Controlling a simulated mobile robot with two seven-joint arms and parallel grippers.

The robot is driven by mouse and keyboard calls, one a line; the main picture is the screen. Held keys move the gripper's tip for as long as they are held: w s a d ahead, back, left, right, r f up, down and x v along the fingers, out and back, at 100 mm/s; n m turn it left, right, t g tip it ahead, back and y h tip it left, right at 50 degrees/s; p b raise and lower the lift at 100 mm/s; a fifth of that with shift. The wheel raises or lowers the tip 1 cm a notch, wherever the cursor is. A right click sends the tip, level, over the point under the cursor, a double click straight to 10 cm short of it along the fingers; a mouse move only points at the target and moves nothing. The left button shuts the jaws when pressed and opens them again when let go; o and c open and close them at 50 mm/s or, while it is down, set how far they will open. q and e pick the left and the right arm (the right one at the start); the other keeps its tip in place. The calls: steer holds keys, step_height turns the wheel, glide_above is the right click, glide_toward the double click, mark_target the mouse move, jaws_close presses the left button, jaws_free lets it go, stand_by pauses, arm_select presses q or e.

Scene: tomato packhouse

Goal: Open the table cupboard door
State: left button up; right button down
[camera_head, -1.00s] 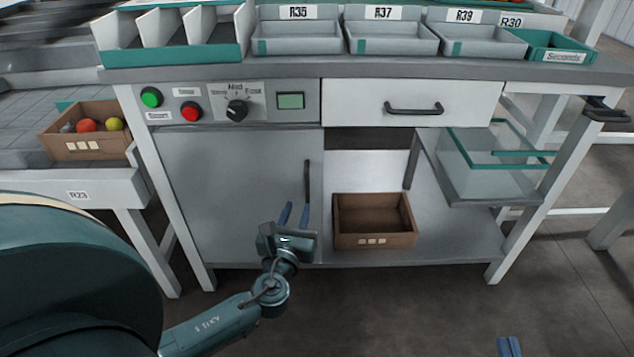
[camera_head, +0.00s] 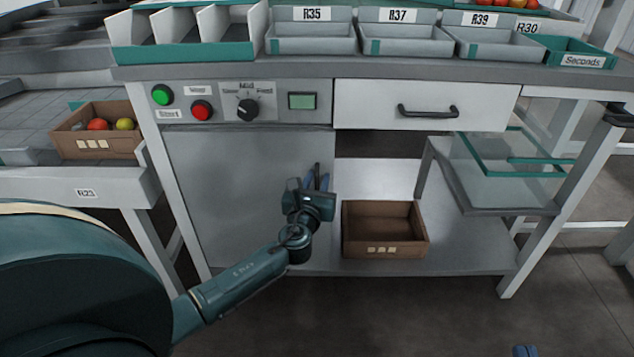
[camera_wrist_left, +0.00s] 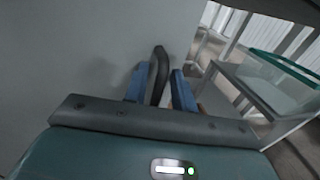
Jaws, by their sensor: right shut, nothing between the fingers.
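The cupboard door (camera_head: 235,195) is a flat grey panel under the control panel at the table's left. It looks closed. Its dark vertical handle (camera_wrist_left: 158,75) is near the door's right edge; in the head view its lower part is hidden by my gripper. My left gripper (camera_head: 317,183) is at the handle. In the left wrist view its two blue fingers (camera_wrist_left: 160,90) stand on either side of the handle, with a narrow gap on the right, so it looks open around it. My right gripper (camera_head: 525,351) shows only as blue fingertips at the bottom edge, shut and empty.
A brown crate (camera_head: 384,250) stands on the lower shelf, just right of my left gripper. A drawer (camera_head: 370,100) is above it, and a glass-sided shelf (camera_head: 500,205) is to the right. Labelled trays (camera_head: 312,47) line the tabletop. The floor in front is clear.

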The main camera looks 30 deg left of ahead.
arm_select(q)
jaws_close()
steer(key=shift+s, duration=0.15)
stand_by(0.4)
